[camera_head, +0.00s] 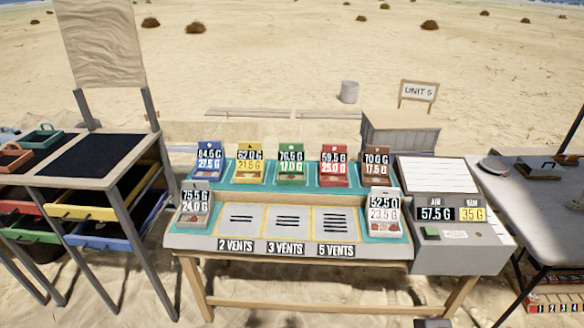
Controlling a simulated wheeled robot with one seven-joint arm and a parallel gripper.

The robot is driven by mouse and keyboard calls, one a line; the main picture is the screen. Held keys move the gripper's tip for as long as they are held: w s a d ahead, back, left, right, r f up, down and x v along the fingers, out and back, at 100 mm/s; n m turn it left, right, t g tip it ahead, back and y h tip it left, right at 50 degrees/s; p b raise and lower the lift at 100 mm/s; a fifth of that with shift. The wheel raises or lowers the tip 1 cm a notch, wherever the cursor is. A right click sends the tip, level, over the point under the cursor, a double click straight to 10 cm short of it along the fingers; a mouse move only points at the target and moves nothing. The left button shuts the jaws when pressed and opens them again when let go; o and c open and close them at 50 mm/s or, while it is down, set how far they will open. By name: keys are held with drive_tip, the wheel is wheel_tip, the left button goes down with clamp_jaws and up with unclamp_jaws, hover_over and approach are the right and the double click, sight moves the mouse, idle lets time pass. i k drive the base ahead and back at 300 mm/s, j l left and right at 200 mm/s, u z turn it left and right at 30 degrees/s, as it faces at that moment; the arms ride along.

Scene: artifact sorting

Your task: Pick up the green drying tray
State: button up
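A green tray with a number card (290,165) stands in the middle of the back row on the sorting stand. Its card reads 76.5 G and 17.0 G. Its yellow neighbour (249,166) is on the left and its red neighbour (333,167) on the right. Another green tray (28,235) sits low in the rack at the far left, partly cut off by the picture edge. A teal handled tray (42,136) lies on top of that rack. I cannot tell which one is the drying tray. My gripper is not in view.
The sorting stand (290,251) has slots marked 2, 3 and 5 VENTS. A grey weighing unit (463,247) adjoins it on the right. The left rack also holds yellow (80,212) and blue (105,243) trays. A grey table (545,220) stands at right. Open sand lies behind.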

sight(291, 156)
drive_tip(key=i+l+u, duration=0.15)
drive_tip(key=i+u, duration=0.25)
drive_tip(key=i+l+u, duration=0.2)
drive_tip(key=u, duration=0.2)
drive_tip(key=i+l+u, duration=0.6)
drive_tip(key=l+u, duration=0.15)
